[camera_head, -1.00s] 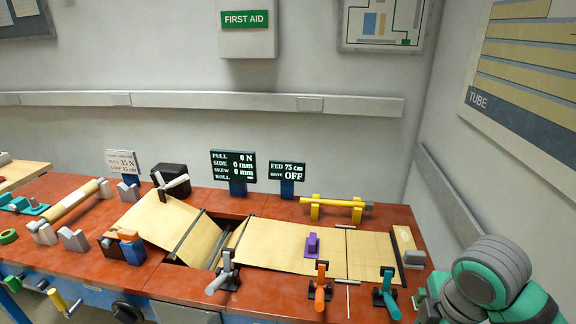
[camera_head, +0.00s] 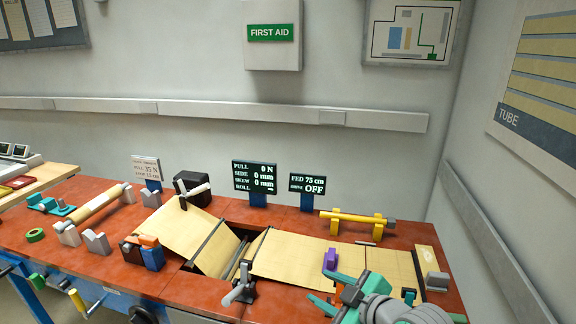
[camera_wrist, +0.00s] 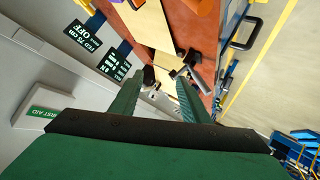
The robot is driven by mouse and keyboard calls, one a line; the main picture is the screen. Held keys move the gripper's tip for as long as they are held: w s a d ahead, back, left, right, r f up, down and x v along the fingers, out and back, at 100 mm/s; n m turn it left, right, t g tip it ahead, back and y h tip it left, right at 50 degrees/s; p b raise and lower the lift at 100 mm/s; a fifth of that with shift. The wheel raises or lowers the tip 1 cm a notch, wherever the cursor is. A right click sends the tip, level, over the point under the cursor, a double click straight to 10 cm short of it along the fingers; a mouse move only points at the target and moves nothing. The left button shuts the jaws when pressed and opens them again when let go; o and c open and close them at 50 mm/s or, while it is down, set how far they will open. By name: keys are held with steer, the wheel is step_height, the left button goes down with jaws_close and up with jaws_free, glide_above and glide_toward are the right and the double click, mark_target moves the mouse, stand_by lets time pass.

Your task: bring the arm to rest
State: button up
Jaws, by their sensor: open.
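My gripper (camera_head: 338,296) is at the lower right in the head view, in front of the right end of the workbench. It also shows in the wrist view (camera_wrist: 158,92), where its two green fingers stand apart with nothing between them. In the head view the gripper and my wrist cover part of the bench's front right, including most of the clamps there. I cannot tell how far above the bench the gripper is.
The red workbench (camera_head: 60,250) carries a tan sheet (camera_head: 290,258), a purple block (camera_head: 330,258), a lever clamp (camera_head: 240,286) and a yellow bar on stands (camera_head: 357,219). Displays (camera_head: 254,177) stand behind. A wall (camera_head: 500,200) closes the right side.

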steer(key=w+a+f+m+t, duration=0.2)
steer(key=a+m+t, duration=0.3)
steer(key=a+m, duration=0.25)
steer(key=s+a+f+m+t+h, duration=0.1)
steer(key=s+a+f+m+h, duration=0.15)
steer(key=s+f+m, duration=0.35)
steer(key=s+a+f+m+t+h, duration=0.1)
steer(key=s+f+m+h, duration=0.2)
steer(key=f, duration=0.4)
steer(key=s+f+g+h, duration=0.1)
steer(key=s+f, duration=0.3)
steer(key=s, duration=0.3)
steer(key=s+f+g+h, duration=0.1)
steer(key=s+f, duration=0.2)
steer(key=s, duration=0.5)
steer(key=s+d+n+y, duration=0.1)
steer(key=s+n, duration=0.3)
steer(key=s, duration=1.1)
steer(key=shift+s+d+r, duration=0.2)
steer(key=shift+s+d, duration=0.05)
steer(key=shift+d, duration=0.45)
